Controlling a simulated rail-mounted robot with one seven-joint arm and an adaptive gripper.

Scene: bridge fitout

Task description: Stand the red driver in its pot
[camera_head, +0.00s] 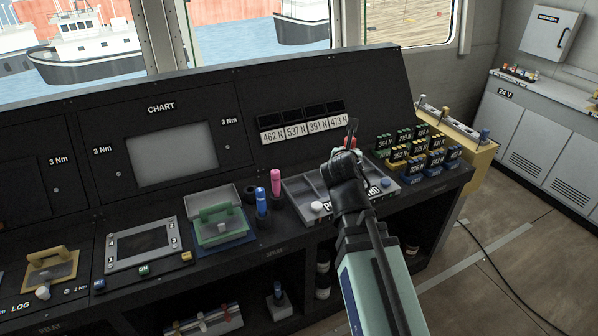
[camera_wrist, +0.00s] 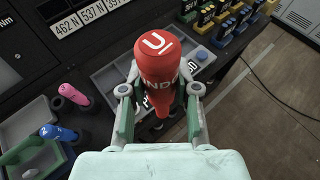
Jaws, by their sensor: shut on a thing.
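The red driver (camera_wrist: 165,60) is between the fingers of my gripper (camera_wrist: 158,100) in the wrist view, its rounded, lettered end facing the camera. In the head view only a little of its red (camera_head: 350,142) shows by my gripper (camera_head: 348,160), above the grey tray. A blue driver (camera_head: 262,199) and a pink driver (camera_head: 275,180) stand upright in dark pots left of the tray. Both also show at the left of the wrist view, blue (camera_wrist: 58,132) and pink (camera_wrist: 73,94). A dark round form (camera_head: 250,193) beside them may be another pot; I cannot tell whether it is empty.
The grey divided tray (camera_head: 300,190) lies below my gripper, with a white knob on its front edge. Several labelled blocks (camera_head: 415,150) stand to its right. A green-handled piece (camera_head: 220,222) sits left of the pots. The sloped console panel (camera_head: 300,85) rises behind.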

